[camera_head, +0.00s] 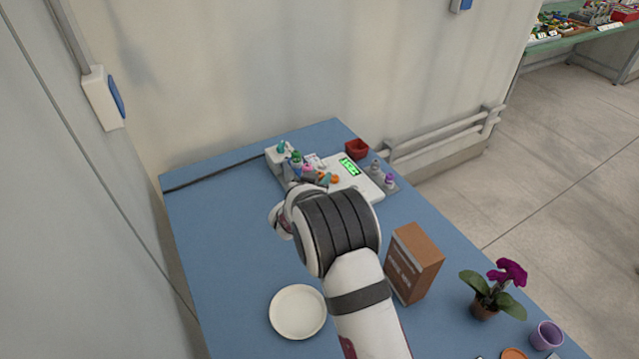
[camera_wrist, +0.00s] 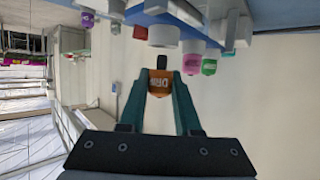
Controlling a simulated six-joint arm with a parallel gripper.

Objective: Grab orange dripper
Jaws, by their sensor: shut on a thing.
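The orange dripper (camera_wrist: 160,83) is between the two dark fingers of my gripper (camera_wrist: 160,88) in the wrist view, with dark lettering on its front. My gripper is shut on it. Just above it in that picture is a pale cylindrical part (camera_wrist: 163,36); I cannot tell whether they touch. In the head view, small orange parts (camera_head: 334,178) show beside the white device, just beyond my wrist. My arm hides most of the gripper there.
A white device with a green display (camera_head: 349,165) and a red pot (camera_head: 356,149) stand at the back. A box (camera_head: 414,263), white plate (camera_head: 298,312) and potted orchid (camera_head: 486,304) are nearer.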

